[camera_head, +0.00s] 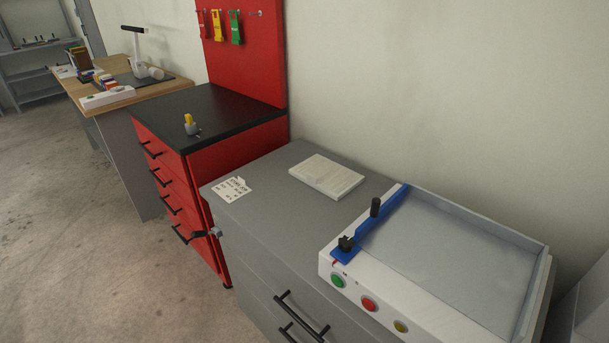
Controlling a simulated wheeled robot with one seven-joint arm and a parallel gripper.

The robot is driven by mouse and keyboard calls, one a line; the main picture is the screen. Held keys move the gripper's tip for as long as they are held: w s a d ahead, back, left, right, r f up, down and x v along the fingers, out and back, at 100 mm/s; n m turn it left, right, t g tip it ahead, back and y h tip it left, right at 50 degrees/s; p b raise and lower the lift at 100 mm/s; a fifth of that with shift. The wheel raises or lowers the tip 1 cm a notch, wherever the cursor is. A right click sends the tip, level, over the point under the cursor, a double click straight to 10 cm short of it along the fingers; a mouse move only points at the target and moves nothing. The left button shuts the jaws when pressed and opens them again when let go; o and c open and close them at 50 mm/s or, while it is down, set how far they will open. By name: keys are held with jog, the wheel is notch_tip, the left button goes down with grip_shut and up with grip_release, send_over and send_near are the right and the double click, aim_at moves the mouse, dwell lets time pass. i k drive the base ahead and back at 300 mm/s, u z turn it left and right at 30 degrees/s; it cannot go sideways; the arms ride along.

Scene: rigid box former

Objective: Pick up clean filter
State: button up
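A flat white rectangular slab (327,175) with fine lines on its top lies on the grey cabinet (265,195), left of the white machine. It looks like a pleated filter, but I cannot tell for sure that it is the clean filter. Nothing is touching its top or covering it. My gripper is not in this view.
A white machine (440,265) with a blue bar (372,228) and coloured buttons stands right of the slab. A printed paper (232,189) lies to its left. A red drawer cabinet (235,150) and a wooden table (135,82) stand beyond. Floor is clear at left.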

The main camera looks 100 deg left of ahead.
aim_at(335, 180)
jog(key=u, duration=3.9)
jog(key=k, duration=1.2)
jog(key=z, duration=0.8)
jog(key=i, duration=1)
jog(key=z, duration=0.05)
